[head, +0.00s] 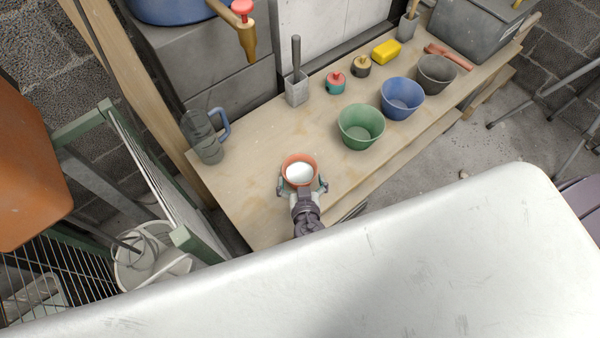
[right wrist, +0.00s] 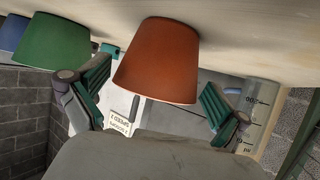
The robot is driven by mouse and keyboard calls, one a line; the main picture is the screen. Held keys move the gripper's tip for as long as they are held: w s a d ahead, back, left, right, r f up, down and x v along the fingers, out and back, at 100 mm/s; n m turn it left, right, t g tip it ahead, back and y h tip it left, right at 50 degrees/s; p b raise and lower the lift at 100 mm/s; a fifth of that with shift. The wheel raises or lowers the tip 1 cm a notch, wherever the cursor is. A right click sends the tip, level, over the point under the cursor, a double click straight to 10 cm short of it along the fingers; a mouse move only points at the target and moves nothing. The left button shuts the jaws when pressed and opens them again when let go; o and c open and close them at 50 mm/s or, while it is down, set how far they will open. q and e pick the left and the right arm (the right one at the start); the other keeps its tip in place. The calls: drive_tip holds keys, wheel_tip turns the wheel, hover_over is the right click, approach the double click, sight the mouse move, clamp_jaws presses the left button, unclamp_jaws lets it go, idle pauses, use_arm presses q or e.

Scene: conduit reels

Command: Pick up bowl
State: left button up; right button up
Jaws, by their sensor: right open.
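A small orange-red bowl (head: 285,168) with a white-looking inside stands upright on the wooden bench near its front left part. It also shows close up in the right wrist view (right wrist: 157,62). My right gripper (head: 302,186) is open, with one finger on each side of this bowl. In the right wrist view gaps show between the bowl and both green-padded fingers, so they look apart from it. A green bowl (head: 361,126), a blue bowl (head: 402,98) and a dark grey bowl (head: 437,73) stand in a row to the right. My left gripper is out of view.
The bench (head: 245,185) also holds a clear jug (head: 205,140), a grey holder (head: 296,90), small round items (head: 336,83), a yellow block (head: 385,51) and a grey bin (head: 475,28). A green-framed rack (head: 150,165) stands at left. Bench around the orange-red bowl is clear.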

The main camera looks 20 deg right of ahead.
sight(299, 165)
drive_tip(key=x, duration=0.3)
drive_tip(key=shift+w+f, duration=0.2)
drive_tip(key=c, duration=1)
drive_tip(key=shift+c, duration=0.2)
drive_tip(key=shift+r, duration=0.2)
